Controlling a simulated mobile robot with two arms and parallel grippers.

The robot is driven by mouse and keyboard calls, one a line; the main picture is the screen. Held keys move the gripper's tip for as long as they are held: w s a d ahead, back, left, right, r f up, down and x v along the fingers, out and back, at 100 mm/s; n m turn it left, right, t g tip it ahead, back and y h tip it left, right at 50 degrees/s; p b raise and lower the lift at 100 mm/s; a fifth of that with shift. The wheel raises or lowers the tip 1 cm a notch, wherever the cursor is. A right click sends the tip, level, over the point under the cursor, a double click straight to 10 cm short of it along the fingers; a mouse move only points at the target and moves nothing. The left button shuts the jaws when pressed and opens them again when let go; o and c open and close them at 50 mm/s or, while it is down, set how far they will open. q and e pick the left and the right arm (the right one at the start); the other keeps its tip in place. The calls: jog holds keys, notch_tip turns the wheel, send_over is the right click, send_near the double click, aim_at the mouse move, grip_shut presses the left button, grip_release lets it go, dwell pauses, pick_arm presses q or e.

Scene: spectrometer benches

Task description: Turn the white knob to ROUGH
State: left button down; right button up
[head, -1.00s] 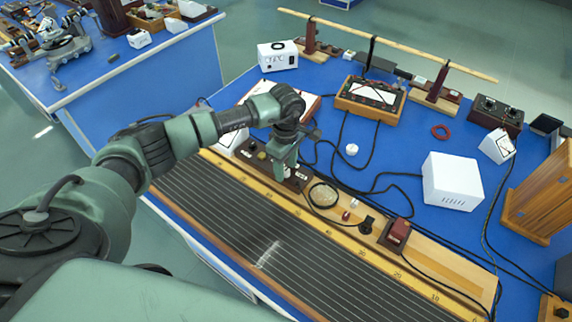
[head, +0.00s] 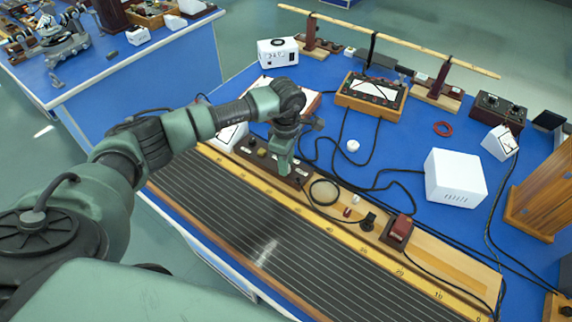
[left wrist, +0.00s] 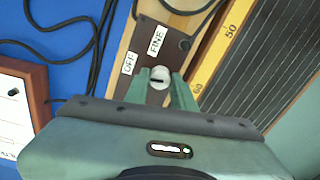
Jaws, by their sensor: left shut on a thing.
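The white knob (left wrist: 160,77) shows in the left wrist view, with a dark slot line across its top. It sits on a dark brown panel (left wrist: 164,28) beside labels reading OFF (left wrist: 129,62) and FINE (left wrist: 155,42). I see no ROUGH label; my gripper covers the panel's near part. My left gripper (left wrist: 158,84) is around the knob, one green finger on each side, shut on it. In the head view my left gripper (head: 281,160) points down at the panel, and the knob is hidden. My right gripper is not in view.
A ruled board with a yellow scale (head: 330,236) runs along the bench front. Black cables lie close to the panel (left wrist: 85,50). A white box (head: 455,180), a meter (head: 371,97) and a red-brown switch block (head: 397,230) stand to the right.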

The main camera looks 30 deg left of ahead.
pick_arm(q)
jog(key=n+b, duration=0.2)
jog(key=n, duration=0.2)
jog(key=shift+f+n, duration=0.1)
jog(key=shift+n, duration=0.2)
jog(key=n+b, duration=0.2)
jog(key=n, duration=0.2)
jog(key=shift+n, duration=0.3)
jog(key=c, duration=1.2)
grip_release()
jog(key=shift+o, duration=0.2)
jog(key=shift+r, duration=0.25)
notch_tip(320, 180, up, 8)
jog(key=shift+f+b, duration=0.2)
jog(key=shift+b, duration=0.85)
